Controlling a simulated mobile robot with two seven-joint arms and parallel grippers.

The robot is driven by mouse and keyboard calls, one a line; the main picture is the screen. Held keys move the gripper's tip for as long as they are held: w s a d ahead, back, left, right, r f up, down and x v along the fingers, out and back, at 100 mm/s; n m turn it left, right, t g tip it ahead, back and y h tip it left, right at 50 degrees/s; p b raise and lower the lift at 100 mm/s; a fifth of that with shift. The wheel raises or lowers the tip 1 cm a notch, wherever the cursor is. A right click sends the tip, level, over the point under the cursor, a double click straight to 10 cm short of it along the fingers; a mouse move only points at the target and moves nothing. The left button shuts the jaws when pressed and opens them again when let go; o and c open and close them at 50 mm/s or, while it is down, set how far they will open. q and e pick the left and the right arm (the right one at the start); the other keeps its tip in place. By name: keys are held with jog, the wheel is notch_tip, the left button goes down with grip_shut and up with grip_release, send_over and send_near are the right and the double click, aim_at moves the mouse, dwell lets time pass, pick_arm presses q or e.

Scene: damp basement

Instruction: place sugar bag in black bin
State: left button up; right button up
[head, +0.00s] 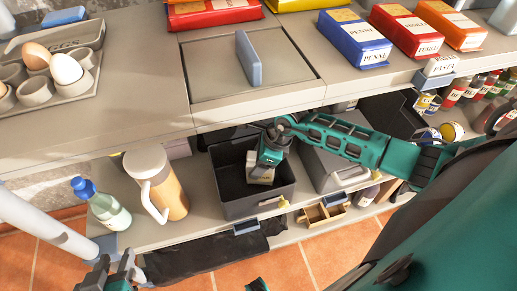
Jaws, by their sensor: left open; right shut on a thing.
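The black bin (245,207) stands open on the lower shelf near the middle of the head view. My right gripper (266,165) reaches in from the right and points down into the bin. It is shut on the sugar bag (261,174), a small pale bag with its upper part hidden by the gripper. The bag is within the bin's opening; I cannot tell whether it touches the floor of the bin. My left gripper (112,270) is open and empty at the bottom left, in front of the shelf and away from the bin.
A tan jug (165,185) and a bottle with a blue cap (100,205) stand left of the bin. A grey lidded box (335,165) is close on its right. The upper counter (110,125) overhangs behind, with an egg tray (55,75) and pasta boxes (355,40).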

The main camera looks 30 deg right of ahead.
notch_tip(320, 180, down, 2)
jog(key=shift+s+f, duration=0.15)
pick_arm(q)
jog(key=shift+d+f, duration=0.25)
jog(key=shift+f, duration=0.8)
jog(key=shift+f, duration=0.1)
pick_arm(e)
jog(key=o, duration=0.9)
jog(key=shift+f+b, duration=0.15)
jog(key=shift+b, duration=0.2)
jog(key=o, duration=0.4)
jog(key=shift+o, duration=0.2)
